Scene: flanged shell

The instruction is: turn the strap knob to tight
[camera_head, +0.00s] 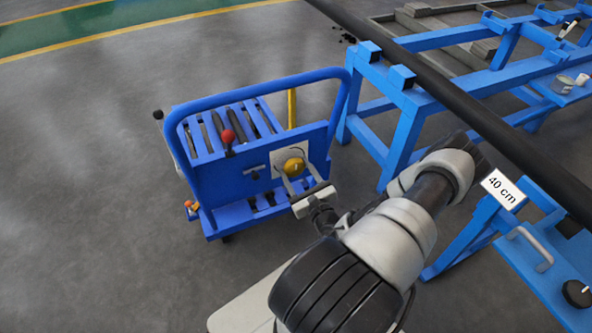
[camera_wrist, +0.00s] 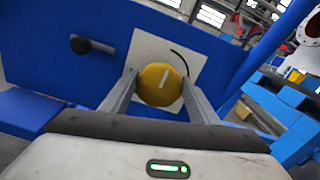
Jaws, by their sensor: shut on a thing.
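The strap knob is a yellow round knob (camera_head: 293,166) on a pale square plate (camera_head: 279,154) on the blue cart's panel. In the wrist view the knob (camera_wrist: 160,84) shows a pale bar mark tilted to the right of upright. A dark curved line (camera_wrist: 180,62) is on the plate (camera_wrist: 195,60) up and right of the knob. My gripper (camera_head: 294,172) reaches the knob from the front. In the wrist view its two fingers (camera_wrist: 158,90) stand on either side of the knob, shut on it. Any markings behind the fingers are hidden.
The blue cart (camera_head: 262,209) has a tall tube handle and a red-tipped lever (camera_head: 228,136). A blue frame (camera_head: 376,130) carrying a long dark pipe (camera_head: 450,96) stands at right. The floor left of the cart is clear.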

